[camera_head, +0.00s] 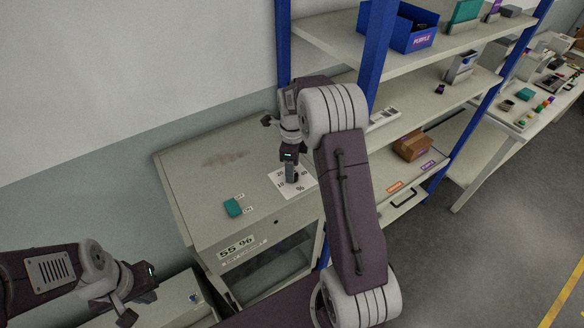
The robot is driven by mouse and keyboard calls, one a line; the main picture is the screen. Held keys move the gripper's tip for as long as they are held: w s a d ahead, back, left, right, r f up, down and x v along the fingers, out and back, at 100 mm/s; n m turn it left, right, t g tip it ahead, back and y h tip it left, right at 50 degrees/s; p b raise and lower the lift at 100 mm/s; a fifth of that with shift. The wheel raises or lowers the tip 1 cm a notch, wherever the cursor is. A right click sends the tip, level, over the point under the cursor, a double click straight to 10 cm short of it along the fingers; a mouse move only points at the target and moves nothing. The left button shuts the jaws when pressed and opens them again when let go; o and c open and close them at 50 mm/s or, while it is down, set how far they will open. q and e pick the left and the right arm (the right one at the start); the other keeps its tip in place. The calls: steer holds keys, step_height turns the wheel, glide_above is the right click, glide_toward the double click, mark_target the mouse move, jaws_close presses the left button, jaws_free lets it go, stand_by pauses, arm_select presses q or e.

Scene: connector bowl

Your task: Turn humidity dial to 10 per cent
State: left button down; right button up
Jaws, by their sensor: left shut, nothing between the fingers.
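The humidity dial's white card (301,189), printed with numbers and a % sign, lies on the grey cabinet top (215,165). My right gripper (291,179) points down at the middle of the card. It hides most of the dial knob, and I cannot tell whether its fingers grip the knob or where the knob points. A label on the cabinet front (235,248) reads 55 %. My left gripper (127,314) is at the lower left, shut and empty, well away from the dial.
A teal switch (233,207) with OFF and ON labels sits left of the dial. A blue-posted shelf (440,50) with a blue bin (405,32) and a brown box (413,146) stands to the right. The cabinet top's left part is clear.

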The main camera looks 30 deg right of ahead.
steer(key=shift+s+f, duration=0.25)
steer(key=shift+f, duration=0.5)
arm_select(q)
steer(key=shift+s+a+r, duration=0.1)
steer(key=shift+s+r, duration=0.1)
steer(key=shift+r, duration=0.1)
arm_select(e)
steer(key=shift+w+f, duration=0.1)
steer(key=shift+w, duration=0.05)
jaws_close()
arm_select(q)
steer(key=shift+w, duration=0.1)
